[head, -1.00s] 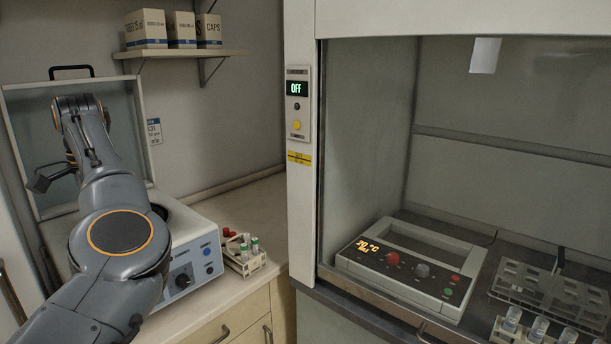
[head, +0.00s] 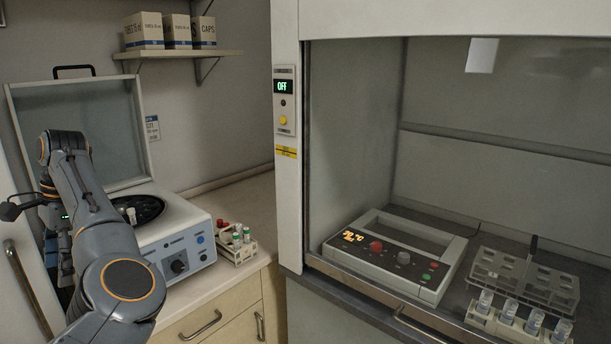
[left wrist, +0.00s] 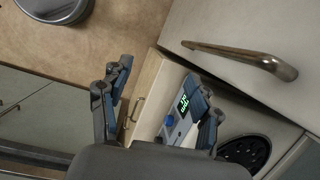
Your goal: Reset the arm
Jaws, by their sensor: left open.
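My left arm (head: 88,205) rises from the bottom left of the head view and bends down at the far left, in front of the centrifuge (head: 178,250). My left gripper (left wrist: 163,98) shows best in the left wrist view, its two fingers spread wide with nothing between them. In the head view its fingers are mostly hidden behind the arm. The centrifuge lid (head: 75,125) stands open and the dark rotor (head: 138,209) is partly visible. My right gripper is in neither view.
A small tube rack (head: 238,250) stands right of the centrifuge. The fume hood (head: 288,160) holds a heater block (head: 385,262) and a clear rack (head: 530,285). A metal handle (left wrist: 245,58) and drawer front lie near my left gripper. Boxes (head: 178,30) sit on a shelf.

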